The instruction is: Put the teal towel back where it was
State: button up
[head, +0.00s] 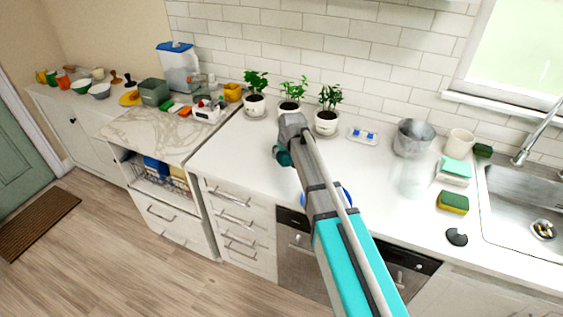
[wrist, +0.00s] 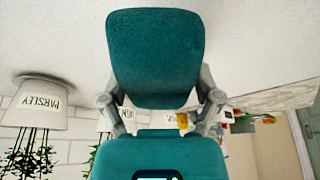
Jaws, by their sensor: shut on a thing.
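The teal towel (wrist: 155,58) shows in the wrist view as a smooth dark teal slab with rounded corners. My gripper (wrist: 158,98) is shut on it, with a grey finger at each side. The towel hides the fingertips and part of the white worktop behind it. In the head view my gripper (head: 283,156) is over the white counter, in front of the potted herbs. There the arm covers much of it, and I cannot tell towel from gripper body in the dark teal patch. Whether the towel touches the counter is unclear.
Potted herbs (head: 327,122) stand along the wall. A metal pot (head: 413,138), a folded mint-coloured cloth or sponge (head: 456,168), a yellow-green sponge (head: 453,202) and the sink (head: 525,205) are at the right. The marble-topped unit (head: 165,135) at the left holds several items. The counter's left-middle is clear.

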jog(key=shift+f, duration=0.1)
jog(key=shift+w+a+f+b, duration=0.2)
jog(key=shift+w+f+b, duration=0.2)
jog(key=shift+f+b, duration=0.15)
notch_tip(320, 180, down, 3)
jog(key=b, duration=0.3)
jog(key=shift+r, duration=0.1)
jog(key=o, duration=0.9)
jog(key=shift+r, duration=0.1)
jog(key=p+v, duration=1.1)
jog(key=v, duration=0.1)
dwell(0.3)
dwell(0.8)
